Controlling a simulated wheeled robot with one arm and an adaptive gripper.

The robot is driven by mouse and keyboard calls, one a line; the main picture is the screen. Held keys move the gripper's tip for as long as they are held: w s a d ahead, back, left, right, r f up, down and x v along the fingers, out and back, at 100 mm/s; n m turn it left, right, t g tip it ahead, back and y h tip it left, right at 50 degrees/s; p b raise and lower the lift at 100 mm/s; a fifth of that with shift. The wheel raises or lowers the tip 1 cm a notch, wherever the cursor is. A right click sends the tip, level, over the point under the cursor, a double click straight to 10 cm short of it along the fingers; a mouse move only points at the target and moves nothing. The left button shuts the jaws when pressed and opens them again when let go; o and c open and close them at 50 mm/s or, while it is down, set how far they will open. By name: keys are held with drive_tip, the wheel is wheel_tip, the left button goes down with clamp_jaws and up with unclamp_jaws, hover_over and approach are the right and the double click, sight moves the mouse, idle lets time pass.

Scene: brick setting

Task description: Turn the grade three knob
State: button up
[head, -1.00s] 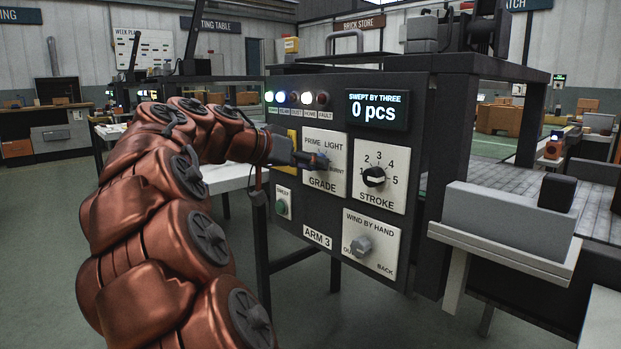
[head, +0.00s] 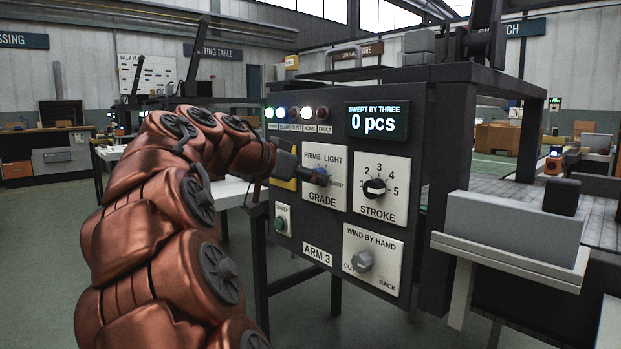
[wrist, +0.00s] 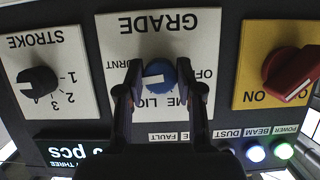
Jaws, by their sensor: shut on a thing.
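The blue grade knob (wrist: 160,74) has a white mark and sits on the white GRADE plate (wrist: 181,22), which appears upside down in the wrist view. My gripper (wrist: 160,88) has one dark finger on each side of the knob and is shut on it. The mark lies toward the left of the knob in the wrist view; the setting it points at is hard to tell. In the head view, my gripper (head: 318,177) reaches the GRADE plate (head: 324,196) from the left and largely hides the knob.
The STROKE knob (head: 374,189) is right of the plate, with the WIND BY HAND knob (head: 362,261) below. A red switch (wrist: 291,74) sits beside the plate. The display (head: 377,121) reads 0 pcs. A grey ledge (head: 510,259) juts out at right.

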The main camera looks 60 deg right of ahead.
drive_tip(key=o, duration=1.2)
drive_tip(key=shift+c, duration=0.2)
drive_tip(key=v, duration=1.2)
